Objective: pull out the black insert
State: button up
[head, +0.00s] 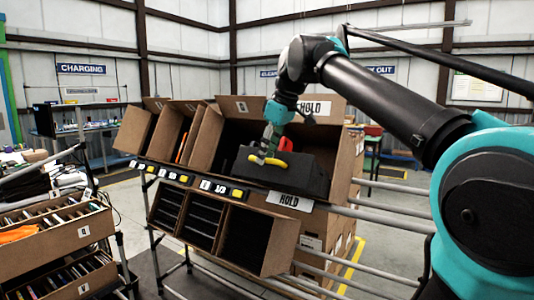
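A black block-shaped insert (290,178) sits tilted in the large open carton (341,167) on the upper row of the rack, above a white HOLD label. My gripper (267,158) reaches down from above to the front top edge of the black insert. A yellow curved piece shows at the gripper's tip, against the insert, and a red piece shows just behind. The fingers are too small and overlapped to tell whether they are shut or touching the insert. The insert's back and lower parts are hidden by the carton.
Narrower tilted cartons (172,131) stand to the left on the same row. Lower cartons (258,240) with dark insides hang beneath. Metal rails (385,217) extend right of the rack. Boxes of files (52,240) stand at the lower left. Open floor shows beyond the rack.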

jog(key=shift+r, duration=0.1)
jog(key=v, duration=1.1)
jog(key=shift+s+r, duration=0.15)
jog(key=shift+r, duration=0.2)
jog(key=shift+d, duration=0.1)
